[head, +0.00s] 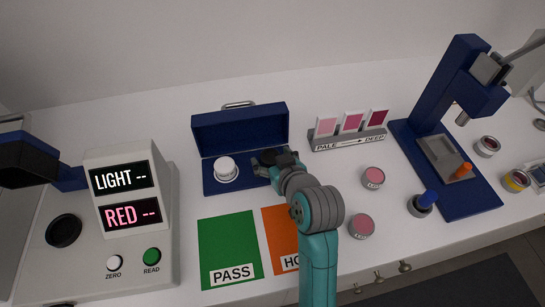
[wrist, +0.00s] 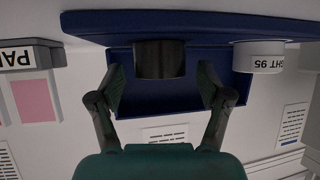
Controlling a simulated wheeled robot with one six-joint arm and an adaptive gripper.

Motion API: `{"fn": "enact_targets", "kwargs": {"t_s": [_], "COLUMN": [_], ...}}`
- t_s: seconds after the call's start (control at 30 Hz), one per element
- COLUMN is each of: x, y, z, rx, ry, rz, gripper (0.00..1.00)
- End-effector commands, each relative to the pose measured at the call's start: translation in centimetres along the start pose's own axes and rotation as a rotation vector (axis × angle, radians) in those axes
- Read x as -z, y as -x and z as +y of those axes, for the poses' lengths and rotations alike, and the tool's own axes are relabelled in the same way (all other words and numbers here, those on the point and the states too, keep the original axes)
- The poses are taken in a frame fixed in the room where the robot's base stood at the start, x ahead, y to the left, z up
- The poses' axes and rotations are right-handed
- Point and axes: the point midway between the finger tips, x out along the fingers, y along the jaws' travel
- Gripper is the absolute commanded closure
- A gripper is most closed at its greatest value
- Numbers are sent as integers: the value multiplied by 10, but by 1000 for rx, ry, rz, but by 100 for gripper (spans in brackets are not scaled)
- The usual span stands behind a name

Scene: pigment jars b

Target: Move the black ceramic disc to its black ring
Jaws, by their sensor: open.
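The black ceramic disc (wrist: 160,58) looks like a short dark cylinder in the wrist view, at the blue case (wrist: 120,105). In the head view the disc (head: 269,155) is partly covered by my gripper (head: 273,161). My gripper (wrist: 160,78) is open, with one finger on each side of the disc and visible gaps between. Nothing is gripped. A white disc (head: 226,166), marked "LIGHT 95" in the wrist view (wrist: 258,57), sits left of it in the case. A black round spot (head: 63,230) lies on the grey meter; I cannot tell whether it is the black ring.
The blue case lid (head: 240,130) stands open behind the discs. Green PASS (head: 230,246) and orange (head: 281,232) mats lie in front. A PALE-DEEP swatch stand (head: 348,133), pink jars (head: 373,178) and a blue press (head: 440,100) are right. The grey meter (head: 165,245) is left.

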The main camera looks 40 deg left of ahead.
Motion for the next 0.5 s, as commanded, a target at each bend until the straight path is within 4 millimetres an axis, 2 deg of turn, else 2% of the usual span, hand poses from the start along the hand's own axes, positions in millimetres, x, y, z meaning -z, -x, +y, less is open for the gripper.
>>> {"fn": "enact_targets", "kwargs": {"t_s": [0.17, 0.27, 0.5], "x": [3, 2, 2], "y": [3, 14, 61], "z": [0, 0, 0], "rx": [-1, -1, -2], "ry": [0, -1, -1], "rz": [1, 1, 2], "gripper": [22, 22, 22]}}
